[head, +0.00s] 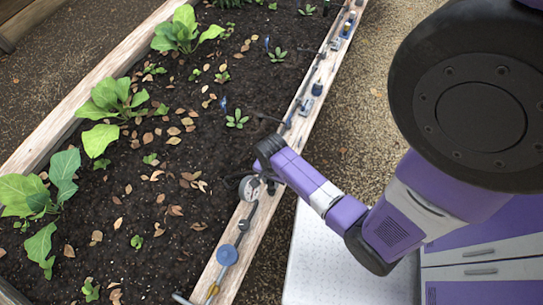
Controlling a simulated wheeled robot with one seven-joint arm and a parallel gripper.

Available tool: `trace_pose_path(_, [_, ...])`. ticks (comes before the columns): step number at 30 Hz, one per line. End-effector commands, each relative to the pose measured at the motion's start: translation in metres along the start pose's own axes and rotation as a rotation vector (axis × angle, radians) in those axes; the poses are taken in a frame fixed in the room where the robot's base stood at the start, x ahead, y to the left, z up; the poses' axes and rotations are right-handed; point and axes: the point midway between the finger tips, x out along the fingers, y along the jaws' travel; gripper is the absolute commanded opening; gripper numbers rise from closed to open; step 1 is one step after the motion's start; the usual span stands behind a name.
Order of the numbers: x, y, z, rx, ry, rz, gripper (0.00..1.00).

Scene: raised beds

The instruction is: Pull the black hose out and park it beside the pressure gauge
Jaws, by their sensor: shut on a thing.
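The pressure gauge (249,188) has a round pale dial with a dark rim. It stands at the inner edge of the raised bed's right-hand plank, just left of my wrist. My gripper (271,187) points down under my purple and white forearm, close beside the gauge, and is mostly hidden by my own arm. It is shut on a small dark piece, which I take to be the black hose; its shape and far end are hard to make out. I cannot tell whether the piece touches the gauge or the plank.
A grey pipe line with a blue round knob (227,255) runs along the wooden plank (250,240). More blue fittings (317,88) sit farther up it. Leafy plants (110,98) and dry leaves cover the soil. A white surface (335,265) lies below my arm.

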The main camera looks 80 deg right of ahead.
Motion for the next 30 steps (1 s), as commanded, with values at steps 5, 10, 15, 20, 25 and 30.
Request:
trace_pose_path(5, [0.000, 0.000, 0.000, 0.000, 0.000, 0.000, 0.00])
trace_pose_path(10, [0.003, 0.000, 0.000, 0.000, 0.000, 0.000, 0.00])
trace_pose_path(15, [0.007, 0.000, 0.000, 0.000, 0.000, 0.000, 0.00])
trace_pose_path(20, [0.011, 0.000, 0.000, 0.000, 0.000, 0.000, 0.00])
trace_pose_path(25, [0.015, 0.000, 0.000, 0.000, 0.000, 0.001, 0.00])
trace_pose_path(30, [0.018, 0.000, 0.000, 0.000, 0.000, 0.001, 0.00])
